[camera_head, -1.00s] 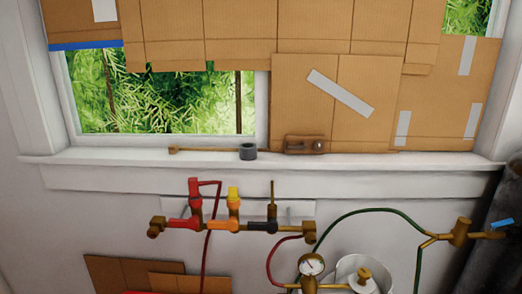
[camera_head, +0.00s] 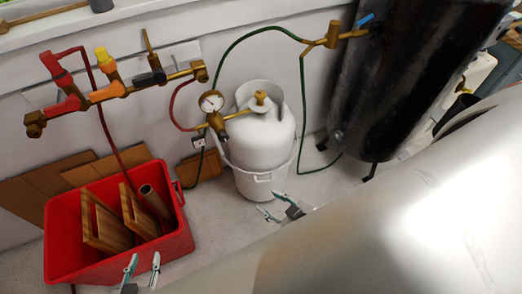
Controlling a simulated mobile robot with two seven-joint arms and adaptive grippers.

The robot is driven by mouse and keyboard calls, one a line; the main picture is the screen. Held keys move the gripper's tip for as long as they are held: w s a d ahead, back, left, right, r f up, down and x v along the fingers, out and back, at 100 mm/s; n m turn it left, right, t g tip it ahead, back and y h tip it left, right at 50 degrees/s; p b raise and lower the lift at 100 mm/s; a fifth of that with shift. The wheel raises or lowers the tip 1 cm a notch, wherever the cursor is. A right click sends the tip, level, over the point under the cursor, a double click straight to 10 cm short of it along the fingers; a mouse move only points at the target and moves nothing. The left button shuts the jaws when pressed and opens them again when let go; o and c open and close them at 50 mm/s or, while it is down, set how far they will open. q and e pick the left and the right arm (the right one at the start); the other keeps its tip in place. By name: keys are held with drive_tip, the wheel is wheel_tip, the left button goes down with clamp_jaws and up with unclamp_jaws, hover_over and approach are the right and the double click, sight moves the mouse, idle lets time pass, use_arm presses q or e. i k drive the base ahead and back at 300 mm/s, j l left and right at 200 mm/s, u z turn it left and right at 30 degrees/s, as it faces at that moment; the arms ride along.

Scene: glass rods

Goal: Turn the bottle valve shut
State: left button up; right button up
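The white gas bottle (camera_head: 262,140) stands upright on the floor at the centre, its base in a white bucket-like holder (camera_head: 262,183). Its brass valve (camera_head: 261,99) is on top, with a brass fitting leading left to a round gauge (camera_head: 211,102). I cannot tell how far the valve is turned. My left gripper (camera_head: 142,264) is at the bottom edge, in front of the red crate, its fingers apart and empty. My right gripper (camera_head: 277,206) is in front of and below the bottle, fingers apart and empty, apart from the valve.
The red crate (camera_head: 62,262) holds wooden pieces and a tube. A brass manifold (camera_head: 140,84) with coloured handles is on the wall. A green hose (camera_head: 243,38) runs above the bottle to a blue-handled valve (camera_head: 365,20). A dark tank (camera_head: 410,70) stands right. A large shiny metallic surface fills the lower right.

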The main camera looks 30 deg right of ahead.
sight(260, 95)
drive_tip(key=i+l+z, duration=0.2)
drive_tip(key=z, duration=0.2)
drive_tip(key=i+z, duration=0.8)
